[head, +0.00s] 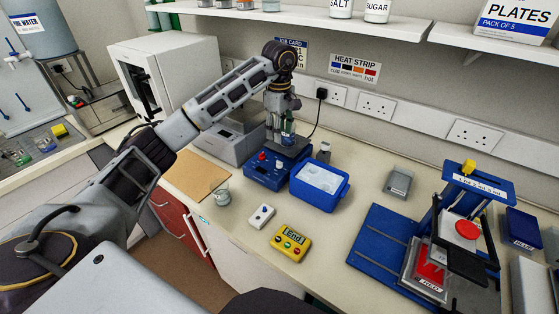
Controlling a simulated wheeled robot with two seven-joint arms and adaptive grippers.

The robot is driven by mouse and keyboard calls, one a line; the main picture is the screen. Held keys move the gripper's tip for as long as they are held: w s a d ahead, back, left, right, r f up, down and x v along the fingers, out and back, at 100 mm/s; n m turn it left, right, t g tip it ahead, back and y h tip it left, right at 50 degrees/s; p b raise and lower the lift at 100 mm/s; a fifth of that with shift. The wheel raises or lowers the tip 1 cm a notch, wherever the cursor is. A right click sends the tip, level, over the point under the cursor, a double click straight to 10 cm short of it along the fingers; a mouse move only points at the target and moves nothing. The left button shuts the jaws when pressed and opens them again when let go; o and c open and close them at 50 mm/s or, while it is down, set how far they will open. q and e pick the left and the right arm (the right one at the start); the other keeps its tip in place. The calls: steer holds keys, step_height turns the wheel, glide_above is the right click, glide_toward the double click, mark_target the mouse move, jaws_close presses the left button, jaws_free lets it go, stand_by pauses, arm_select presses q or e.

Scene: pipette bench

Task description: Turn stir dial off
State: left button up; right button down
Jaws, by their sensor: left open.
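A blue stirrer unit (262,181) stands on the bench at the centre, with a dark plate at its back. Its top front carries a red dial (262,156) and a second small knob (279,165); their labels and settings are too small to read. A greenish glass vessel (288,132) stands over the plate. My left gripper (281,138) points down above the back of the unit, behind the dials in the picture, open. Its fingers partly overlap the vessel, and I cannot tell whether they touch anything. My right gripper is not in view.
A blue tub (320,199) with white contents stands right of the stirrer. A beaker (222,197), a small white switch box (262,216) and a yellow timer (290,242) lie in front. A blue press (381,256) stands at right. A grey box (228,146) is behind left.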

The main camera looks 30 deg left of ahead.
mark_target(279, 162)
arm_select(q)
steer(key=shift+f+p, duration=0.9)
steer(key=shift+f, duration=5.55)
jaws_close()
